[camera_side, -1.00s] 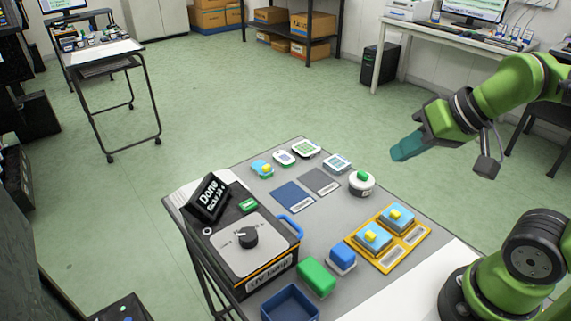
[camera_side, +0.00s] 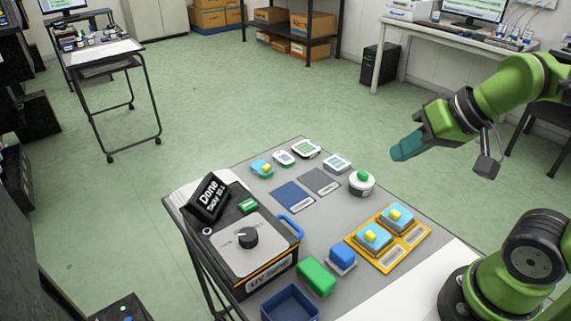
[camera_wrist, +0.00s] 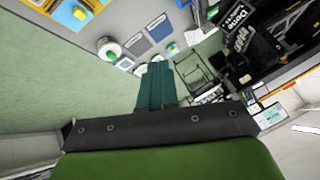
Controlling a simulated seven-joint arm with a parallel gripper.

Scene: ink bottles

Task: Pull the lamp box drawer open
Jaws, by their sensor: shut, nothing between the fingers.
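The lamp box (camera_side: 240,250) stands at the left of the grey table, with a dial on top, a UV lamp label on its front and a tilted black display (camera_side: 208,198) reading "Done". A blue handle (camera_side: 290,228) sticks out at its right side, and the drawer looks closed there. My gripper (camera_side: 404,148) is shut and empty, high above the floor to the right of the table's far end, well apart from the handle. In the wrist view my teal fingers (camera_wrist: 155,86) are together, and the display (camera_wrist: 238,20) shows at the upper right.
A white round item with a green top (camera_side: 361,183) and dark flat pads (camera_side: 292,197) lie farther back. A blue open bin (camera_side: 290,304) is in front.

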